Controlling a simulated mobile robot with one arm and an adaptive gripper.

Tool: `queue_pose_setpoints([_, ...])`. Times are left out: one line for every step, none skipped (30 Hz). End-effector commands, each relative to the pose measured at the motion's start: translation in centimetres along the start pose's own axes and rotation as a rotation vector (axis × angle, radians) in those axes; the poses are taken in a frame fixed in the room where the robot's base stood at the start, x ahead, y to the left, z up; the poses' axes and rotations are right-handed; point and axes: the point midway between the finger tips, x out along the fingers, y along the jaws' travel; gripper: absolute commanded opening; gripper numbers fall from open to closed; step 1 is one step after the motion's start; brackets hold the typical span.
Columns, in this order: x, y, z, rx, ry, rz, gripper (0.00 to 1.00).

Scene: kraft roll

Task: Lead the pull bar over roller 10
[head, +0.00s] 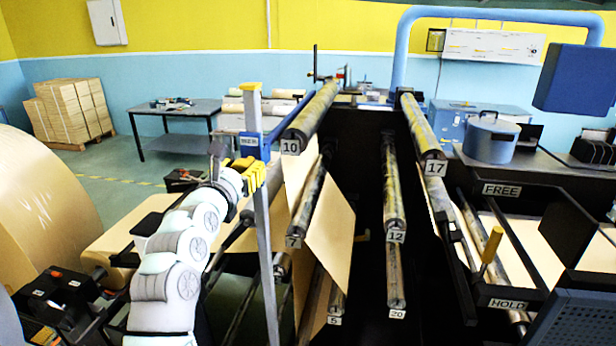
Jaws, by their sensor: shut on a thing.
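Roller 10 (312,112) runs away from me at upper centre, its number plate at the near end. A blue bar (290,120), which looks like the pull bar, lies just left of it and roughly parallel. Its near end meets a blue labelled block on an upright grey post. My gripper (250,178) is shut on a yellow grip at this post, left of and slightly below roller 10's near end. The jaws are partly hidden by my wrist. Brown paper (338,225) hangs around roller 7 (312,205), below roller 10; its upper edge is partly hidden.
Rollers 12 (393,190) and 20 (396,275) stand to the right, with roller 17 (425,130) farther right. Roller 5 (337,300) is low at centre. A large kraft roll (40,200) is at left. The grey post (262,220) stands close to roller 10.

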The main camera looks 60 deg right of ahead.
Motion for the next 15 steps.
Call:
queue_pose_setpoints([0.0, 0.0, 0.1, 0.000, 0.000, 0.002, 0.03])
queue_pose_setpoints([0.0, 0.0, 0.3, -0.001, 0.000, 0.002, 0.03])
queue_pose_setpoints([0.0, -0.1, 0.6, -0.002, 0.000, 0.001, 0.03])
queue_pose_setpoints([0.0, -0.2, 0.9, -0.003, -0.001, 0.001, 0.03])
queue_pose_setpoints([0.0, -0.3, 1.2, -0.003, -0.002, 0.001, 0.03])
queue_pose_setpoints([0.0, -0.4, 1.6, -0.002, -0.002, 0.000, 0.03])
queue_pose_setpoints([0.0, -0.5, 1.8, -0.003, -0.002, 0.001, 0.03])
queue_pose_setpoints([0.0, -0.7, 2.1, -0.003, -0.003, 0.001, 0.03])
queue_pose_setpoints([0.0, -0.8, 2.4, -0.002, -0.004, 0.001, 0.03])
queue_pose_setpoints([0.0, -0.9, 2.7, -0.002, -0.004, 0.001, 0.03])
queue_pose_setpoints([0.0, -1.0, 3.0, -0.003, -0.004, 0.001, 0.03])
queue_pose_setpoints([0.0, -1.1, 3.3, -0.003, -0.005, 0.001, 0.03])
queue_pose_setpoints([0.0, -1.2, 3.5, -0.002, -0.005, 0.001, 0.03])
queue_pose_setpoints([0.0, -1.3, 3.8, -0.002, -0.005, 0.001, 0.03])
queue_pose_setpoints([0.0, -1.5, 4.1, -0.002, -0.005, 0.001, 0.03])
